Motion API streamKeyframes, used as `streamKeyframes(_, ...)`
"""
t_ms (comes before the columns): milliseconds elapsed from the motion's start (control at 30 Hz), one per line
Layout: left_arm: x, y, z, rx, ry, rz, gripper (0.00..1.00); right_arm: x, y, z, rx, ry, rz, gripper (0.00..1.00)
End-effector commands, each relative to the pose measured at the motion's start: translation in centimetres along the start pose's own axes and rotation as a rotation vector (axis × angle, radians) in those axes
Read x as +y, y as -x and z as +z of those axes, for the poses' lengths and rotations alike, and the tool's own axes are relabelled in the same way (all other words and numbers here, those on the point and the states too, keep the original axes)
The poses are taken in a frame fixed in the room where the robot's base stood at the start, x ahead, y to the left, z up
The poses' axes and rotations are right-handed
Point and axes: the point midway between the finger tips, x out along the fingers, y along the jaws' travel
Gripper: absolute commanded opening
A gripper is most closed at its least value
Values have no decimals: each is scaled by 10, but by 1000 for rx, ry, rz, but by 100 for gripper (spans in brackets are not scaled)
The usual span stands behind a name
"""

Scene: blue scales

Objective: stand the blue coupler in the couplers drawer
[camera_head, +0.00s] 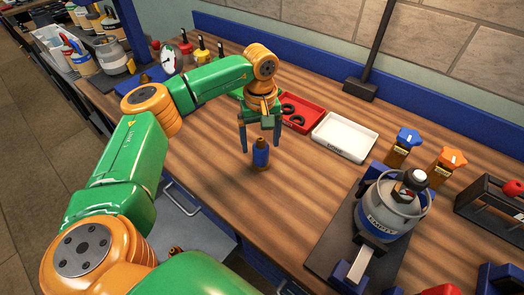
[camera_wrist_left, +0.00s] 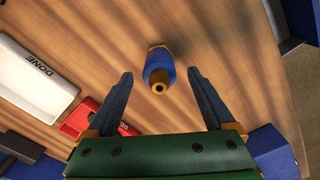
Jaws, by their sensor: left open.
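The blue coupler (camera_head: 261,154), with brass-coloured ends, stands upright on the wooden bench; it also shows in the left wrist view (camera_wrist_left: 159,68). My left gripper (camera_head: 260,146) is open above it, fingers pointing down, one to each side. In the left wrist view the coupler lies between and slightly beyond the fingertips (camera_wrist_left: 161,74), with gaps on both sides. A metal handle (camera_head: 183,197) shows at the bench's front edge, above a grey surface (camera_head: 200,232) partly hidden by my arm. I cannot tell whether this is the couplers drawer. My right gripper is not in view.
A red tray (camera_head: 313,117) with black rings and a white tray (camera_head: 349,139), labelled DONE in the left wrist view, stand behind the coupler. A grey cylinder (camera_head: 388,212) on a scale and blue and orange knobbed valves are at right. Bench around the coupler is clear.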

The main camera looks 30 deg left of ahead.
Motion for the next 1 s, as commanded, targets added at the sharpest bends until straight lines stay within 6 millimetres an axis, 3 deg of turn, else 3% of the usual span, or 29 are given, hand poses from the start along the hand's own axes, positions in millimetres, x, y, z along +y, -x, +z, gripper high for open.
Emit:
streamKeyframes(167, 0, -21, 0, -1, 0, -1, 87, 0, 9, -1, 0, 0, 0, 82)
streamKeyframes(367, 0, -23, 0, 0, 0, 1, 85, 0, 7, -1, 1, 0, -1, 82)
streamKeyframes(667, 0, -22, 0, 0, 0, 1, 4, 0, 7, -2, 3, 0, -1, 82)
streamKeyframes(700, 0, -22, 0, 0, 0, 1, 0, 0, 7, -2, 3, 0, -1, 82)
streamKeyframes(1000, 1, -21, 0, 0, 1, 3, 0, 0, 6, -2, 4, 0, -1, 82)
